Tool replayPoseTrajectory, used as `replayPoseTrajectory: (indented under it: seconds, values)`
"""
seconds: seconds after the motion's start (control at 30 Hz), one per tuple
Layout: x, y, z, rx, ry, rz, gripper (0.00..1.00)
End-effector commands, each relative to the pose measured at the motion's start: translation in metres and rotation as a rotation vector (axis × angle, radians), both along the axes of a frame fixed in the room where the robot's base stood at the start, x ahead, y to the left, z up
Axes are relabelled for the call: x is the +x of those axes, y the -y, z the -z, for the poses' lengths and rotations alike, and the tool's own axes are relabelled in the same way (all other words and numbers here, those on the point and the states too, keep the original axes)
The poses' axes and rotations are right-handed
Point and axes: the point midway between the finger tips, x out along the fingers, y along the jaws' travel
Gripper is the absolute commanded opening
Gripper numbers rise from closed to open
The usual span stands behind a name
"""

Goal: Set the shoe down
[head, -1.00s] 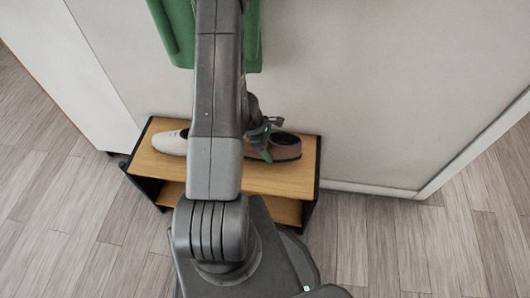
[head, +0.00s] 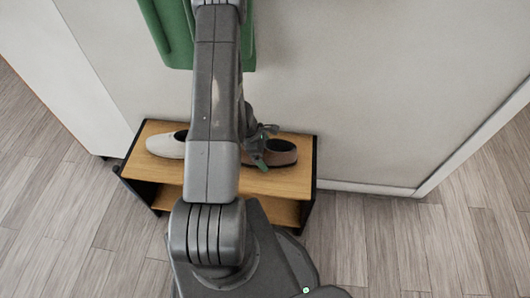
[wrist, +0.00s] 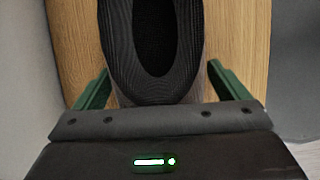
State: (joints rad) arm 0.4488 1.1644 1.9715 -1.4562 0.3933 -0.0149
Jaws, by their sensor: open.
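A brown shoe (head: 282,153) with a dark opening rests on the right part of the wooden top of a low rack (head: 225,179). A pale shoe (head: 166,145) stands on the left part, partly hidden behind my arm. My gripper (head: 263,146) is low at the left end of the brown shoe. In the wrist view the fingers of my gripper (wrist: 160,82) are open, one on each side of a dark shoe (wrist: 152,50), with visible gaps to its sides. The wooden top (wrist: 235,45) shows around it.
The rack has black sides and a lower wooden shelf (head: 284,209). It stands close to a pale wall (head: 380,90). A green object (head: 176,40) hangs or stands behind my arm at the top. Wood floor (head: 400,245) is free at the right.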

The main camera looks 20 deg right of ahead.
Motion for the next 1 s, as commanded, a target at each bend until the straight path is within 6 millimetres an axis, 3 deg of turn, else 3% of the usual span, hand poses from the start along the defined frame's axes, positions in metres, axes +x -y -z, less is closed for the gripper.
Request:
replayPoseTrajectory:
  seconds: [0.17, 0.7, 1.0]
  values:
    - [0.000, 0.000, -0.004, 0.000, 0.000, 0.000, 0.94]
    - [0.020, -0.031, -0.093, -0.001, 0.003, -0.002, 0.94]
    - [0.024, -0.039, -0.113, 0.000, 0.001, 0.000, 0.94]
